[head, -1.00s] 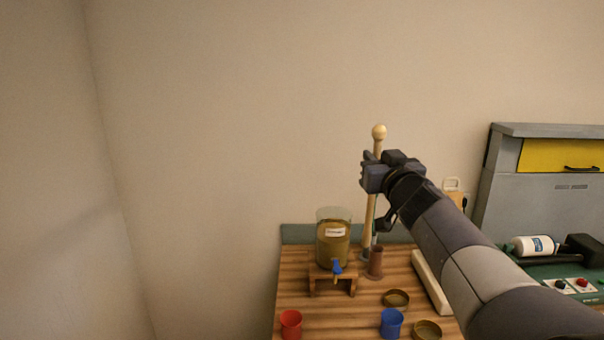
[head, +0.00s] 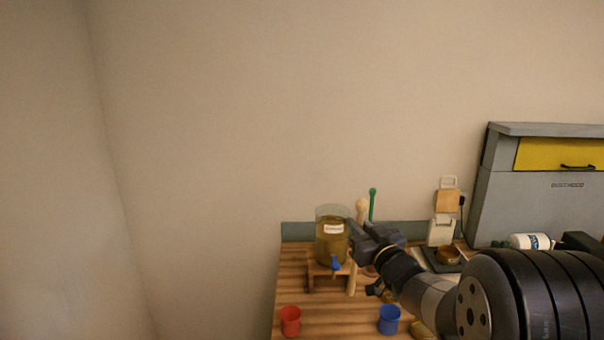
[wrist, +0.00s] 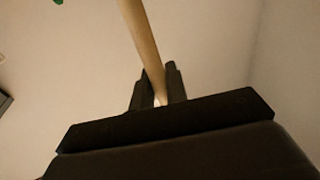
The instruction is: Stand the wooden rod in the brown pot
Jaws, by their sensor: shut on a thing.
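The wooden rod, pale with a round knob on top, is held upright in my gripper (head: 357,233). Its lower part (head: 352,279) shows below the fingers, beside the right edge of the jar's stand. I cannot tell whether its bottom end touches the table. In the wrist view the rod (wrist: 143,40) runs up between the two fingers (wrist: 158,90), which are shut on it. The brown pot is mostly hidden behind my gripper; only a small brownish patch (head: 369,270) shows, right of the rod's lower part.
A glass jar (head: 331,248) with a blue tap stands on a wooden stand, close left of the rod. A green-knobbed stick (head: 372,203) rises behind my gripper. A red cup (head: 290,321) and a blue cup (head: 389,319) stand in front. A scale (head: 441,235) is right.

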